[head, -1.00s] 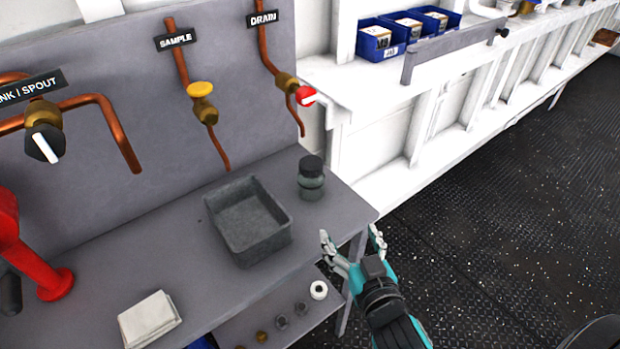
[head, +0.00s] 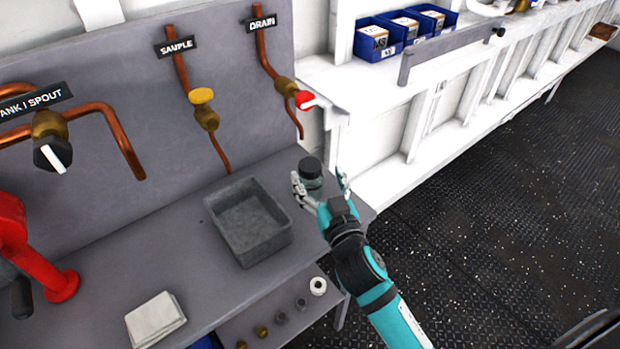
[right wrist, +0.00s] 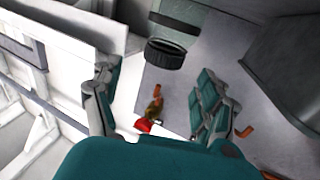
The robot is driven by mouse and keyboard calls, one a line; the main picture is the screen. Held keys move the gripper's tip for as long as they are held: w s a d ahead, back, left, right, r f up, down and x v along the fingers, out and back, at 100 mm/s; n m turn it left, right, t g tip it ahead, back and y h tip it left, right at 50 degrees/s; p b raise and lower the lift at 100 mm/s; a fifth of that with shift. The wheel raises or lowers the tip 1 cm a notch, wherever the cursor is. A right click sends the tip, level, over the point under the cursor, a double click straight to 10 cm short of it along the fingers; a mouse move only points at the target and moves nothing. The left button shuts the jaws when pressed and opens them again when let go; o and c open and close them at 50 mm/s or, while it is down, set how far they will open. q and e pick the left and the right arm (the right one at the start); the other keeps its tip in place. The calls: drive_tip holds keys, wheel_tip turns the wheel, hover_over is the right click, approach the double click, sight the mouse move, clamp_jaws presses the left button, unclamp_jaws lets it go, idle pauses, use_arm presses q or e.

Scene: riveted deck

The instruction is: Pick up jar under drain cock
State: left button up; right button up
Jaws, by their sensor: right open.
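The jar (head: 311,172), grey-green glass with a black lid, stands upright on the grey bench below the copper drain pipe. My right gripper (head: 321,188) is open at the near side of the jar, and its fingers partly hide the jar's lower part. In the right wrist view the jar's black lid (right wrist: 165,53) shows just beyond the open fingers of my right gripper (right wrist: 158,100). I cannot tell whether the fingers touch the jar. The drain cock (head: 305,100) has a red handle and sits above the jar under the DRAIN label. My left gripper is not in view.
A grey open tray (head: 284,236) stands left of the jar on the bench (head: 215,290). A folded white cloth (head: 154,318) and a red fixture (head: 62,286) are further left. Small fittings lie on a lower shelf. Blue bins (head: 379,40) sit on the white ledge.

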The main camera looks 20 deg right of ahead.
sight(314, 174)
drive_tip(key=w, duration=0.4)
drive_tip(key=w+f, duration=0.1)
drive_tip(key=shift+w+a+p, duration=0.1)
drive_tip(key=shift+w+p, duration=0.3)
drive_tip(key=shift+s, duration=0.1)
clamp_jaws()
